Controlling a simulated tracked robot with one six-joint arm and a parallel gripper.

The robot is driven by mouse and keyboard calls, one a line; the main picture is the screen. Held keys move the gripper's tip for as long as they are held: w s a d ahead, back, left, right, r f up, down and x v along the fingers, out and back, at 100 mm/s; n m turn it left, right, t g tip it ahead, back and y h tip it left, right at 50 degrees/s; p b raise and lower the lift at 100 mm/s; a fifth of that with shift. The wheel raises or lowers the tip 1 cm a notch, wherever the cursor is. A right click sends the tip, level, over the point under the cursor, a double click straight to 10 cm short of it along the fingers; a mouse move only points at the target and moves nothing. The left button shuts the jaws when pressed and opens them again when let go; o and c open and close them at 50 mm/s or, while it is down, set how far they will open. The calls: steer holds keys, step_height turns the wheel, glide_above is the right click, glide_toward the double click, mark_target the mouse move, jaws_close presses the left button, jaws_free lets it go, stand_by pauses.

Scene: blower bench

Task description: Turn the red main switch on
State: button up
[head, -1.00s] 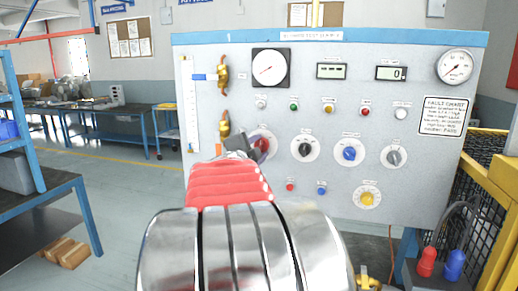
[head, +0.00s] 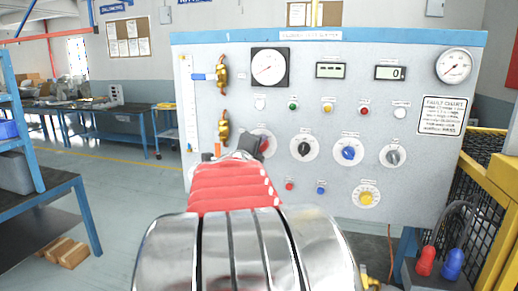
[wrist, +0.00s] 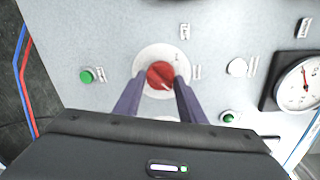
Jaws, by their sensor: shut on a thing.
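The red main switch (head: 266,141) is a round red knob on a white dial plate, at the left of the panel's knob row. In the head view my gripper and arm partly cover it. The wrist view shows the red knob (wrist: 161,74) face on, on its white disc. My gripper (wrist: 158,82) has one purple-grey finger at each side of the knob and is shut on it. In the head view the dark fingers of my gripper (head: 250,146) are at the dial's left side. The switch's exact pointer angle is hard to read.
The grey panel (head: 420,200) also carries black, blue, grey and yellow knobs to the right, small buttons, two digital displays and gauges. Brass valves (head: 223,128) stand close at the left of the switch. A yellow guard frame (head: 490,190) is at the right.

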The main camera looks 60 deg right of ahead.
steer(key=shift+f, duration=0.2)
steer(key=o, duration=1)
steer(key=shift+r, duration=0.1)
steer(key=shift+s+a+r, duration=0.15)
steer(key=shift+s+a, duration=0.2)
steer(key=shift+a, duration=1.6)
steer(key=shift+s+a+r, duration=0.2)
steer(key=shift+s+a, duration=0.1)
steer(key=shift+a, duration=1.7)
steer(key=shift+s+a+r, duration=0.15)
steer(key=shift+s+a, duration=0.2)
steer(key=shift+a, duration=1.6)
